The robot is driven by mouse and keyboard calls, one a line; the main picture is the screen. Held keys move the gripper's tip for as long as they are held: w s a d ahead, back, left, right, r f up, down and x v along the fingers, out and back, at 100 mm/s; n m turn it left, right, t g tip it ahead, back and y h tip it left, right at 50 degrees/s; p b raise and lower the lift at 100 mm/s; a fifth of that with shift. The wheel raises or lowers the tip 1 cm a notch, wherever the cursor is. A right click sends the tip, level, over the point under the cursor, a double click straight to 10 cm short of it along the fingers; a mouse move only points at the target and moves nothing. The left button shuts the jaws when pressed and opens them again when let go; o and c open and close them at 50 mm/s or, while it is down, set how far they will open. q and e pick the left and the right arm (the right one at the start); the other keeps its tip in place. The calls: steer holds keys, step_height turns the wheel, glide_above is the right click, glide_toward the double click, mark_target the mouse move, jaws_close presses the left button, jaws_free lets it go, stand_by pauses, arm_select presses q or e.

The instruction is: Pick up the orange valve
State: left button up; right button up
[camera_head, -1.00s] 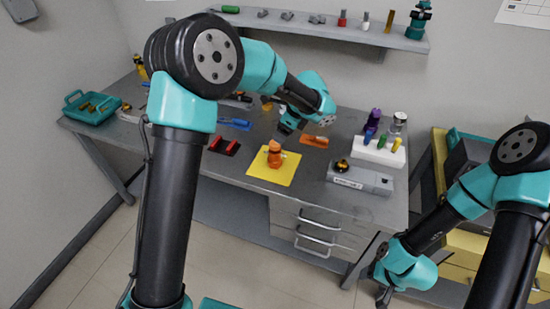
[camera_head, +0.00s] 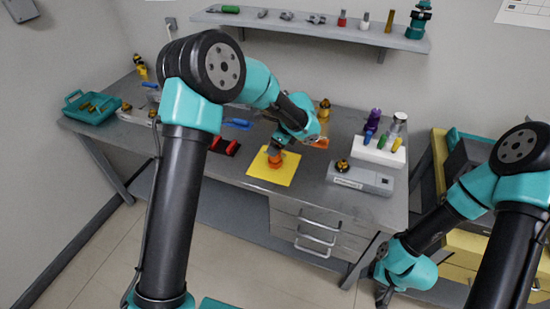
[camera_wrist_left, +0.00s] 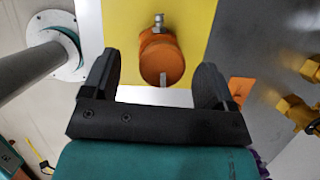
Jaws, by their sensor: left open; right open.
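The orange valve (camera_head: 275,160) stands on a yellow mat (camera_head: 258,175) near the front of the grey workbench in the head view. In the left wrist view the valve (camera_wrist_left: 161,60) shows from above, with a silver stem at its far end. My left gripper (camera_head: 274,150) is above the valve and partly hides it in the head view. In the left wrist view the left gripper (camera_wrist_left: 160,75) is open, its two dark fingers on either side of the valve with gaps to both. My right gripper (camera_head: 384,297) hangs low at the right, away from the bench, and is open.
A grey device (camera_head: 360,178) and a white rack (camera_head: 378,152) with coloured bottles stand right of the mat. Red pieces and a blue tool (camera_head: 238,124) lie to its left. A teal tray (camera_head: 92,106) is at the far left. A wall shelf (camera_head: 310,27) runs behind.

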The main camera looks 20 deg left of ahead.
arm_select(q)
steer(key=x, duration=0.3)
steer(key=shift+f, duration=0.15)
stand_by(0.3)
steer(key=c, duration=1.4)
steer(key=shift+c, duration=0.2)
steer(key=shift+r, duration=0.8)
steer(key=shift+s+d+r, duration=0.1)
steer(key=shift+s+r, duration=0.05)
steer(key=shift+r, duration=0.4)
steer(key=shift+s+d+r, duration=0.1)
steer(key=shift+s+r, duration=0.05)
steer(key=shift+r, duration=0.4)
steer(key=s+d+r, duration=0.1)
steer(key=s+d, duration=0.3)
steer(key=s, duration=1)
steer(key=shift+s, duration=0.4)
